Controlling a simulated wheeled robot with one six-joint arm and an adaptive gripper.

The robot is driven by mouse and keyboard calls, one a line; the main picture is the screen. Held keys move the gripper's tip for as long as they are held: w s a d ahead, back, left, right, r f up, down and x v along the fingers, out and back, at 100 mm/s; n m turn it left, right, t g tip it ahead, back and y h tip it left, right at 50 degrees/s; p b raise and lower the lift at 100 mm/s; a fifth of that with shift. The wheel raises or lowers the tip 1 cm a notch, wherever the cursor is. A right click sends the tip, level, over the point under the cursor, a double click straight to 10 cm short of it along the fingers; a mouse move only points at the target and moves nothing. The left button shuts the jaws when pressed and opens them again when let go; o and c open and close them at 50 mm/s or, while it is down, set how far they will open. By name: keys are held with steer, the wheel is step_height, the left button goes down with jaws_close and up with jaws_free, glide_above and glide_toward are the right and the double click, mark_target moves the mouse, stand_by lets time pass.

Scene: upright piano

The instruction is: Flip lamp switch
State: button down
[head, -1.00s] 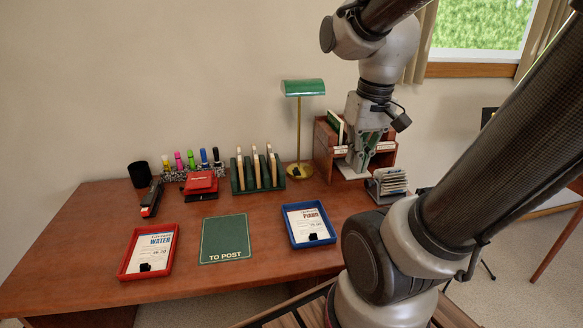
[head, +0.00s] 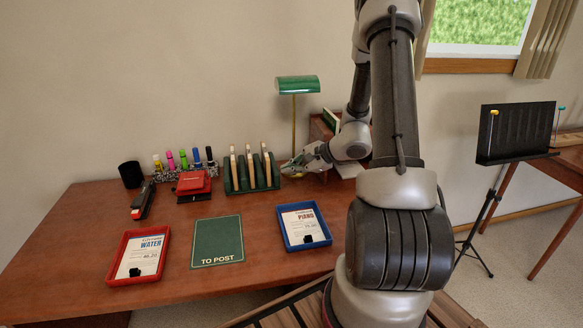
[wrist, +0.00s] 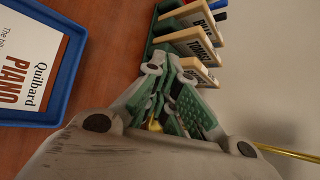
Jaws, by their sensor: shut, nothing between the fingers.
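The desk lamp (head: 297,86) has a green shade on a thin brass stem and stands at the back of the desk. Its base and switch are hidden behind my gripper in the head view. My gripper (head: 286,170) is shut and empty, low over the desk in front of the lamp's foot, pointing left. In the wrist view its fingers (wrist: 164,68) are together, and the brass stem (wrist: 292,154) runs in at lower right. A small brass piece shows between the finger links; I cannot tell whether it is the switch.
A blue tray (head: 285,238) with a card lies in front. A wooden organizer (head: 318,130) is partly behind my arm. The green mat (head: 217,243) and red tray (head: 113,272) lie further left.

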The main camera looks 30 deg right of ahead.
steer(key=w+d+r+m+t+h, duration=0.2)
steer(key=w+d, duration=0.3)
steer(key=w, duration=0.4)
steer(key=shift+w+d+r+t+h, duration=0.15)
steer(key=shift+d+r+t+h, duration=0.15)
steer(key=shift+t+h, duration=0.45)
steer(key=shift+w+d+f, duration=0.15)
steer(key=shift+w+f, duration=0.35)
steer(key=shift+f, duration=0.85)
steer(key=shift+w+d+f, duration=0.1)
steer(key=shift+w+f, duration=0.45)
steer(key=shift+f, duration=0.8)
steer(key=shift+w+d+f, duration=0.15)
steer(key=shift+w+f, duration=0.35)
steer(key=shift+f, duration=0.85)
steer(key=shift+w+f, duration=0.15)
steer(key=shift+f, duration=0.2)
